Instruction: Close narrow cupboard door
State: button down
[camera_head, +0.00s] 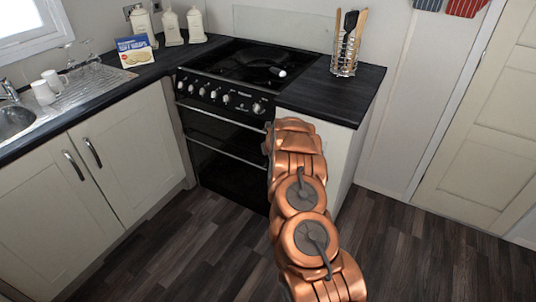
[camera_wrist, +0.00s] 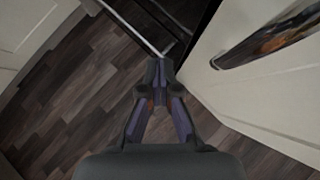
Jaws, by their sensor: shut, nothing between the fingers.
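The narrow cupboard's cream door (camera_wrist: 255,95) fills the right of the wrist view, with a shiny bar handle (camera_wrist: 270,38) on it. A dark gap shows between its edge and the cooker. How far the door stands open cannot be told. My gripper (camera_wrist: 160,70) is shut and empty, low over the floor, left of the door's lower edge. Whether it touches the door is unclear. In the head view my arm covers the front of the narrow cupboard (camera_head: 340,150), right of the cooker, and my gripper is hidden.
The black cooker (camera_head: 225,130) stands left of the narrow cupboard. A utensil holder (camera_head: 345,55) is on the dark worktop (camera_head: 325,95) above it. Cream double cupboards (camera_head: 85,180) and a sink (camera_head: 15,120) are at the left. The wooden floor (camera_head: 410,255) is clear at the right.

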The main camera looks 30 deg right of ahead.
jog(key=s+a+r+b, duration=0.2)
jog(key=s+a+r, duration=0.2)
jog(key=a+r, duration=0.2)
jog(key=shift+a+r, duration=0.35)
jog(key=shift+r, duration=0.2)
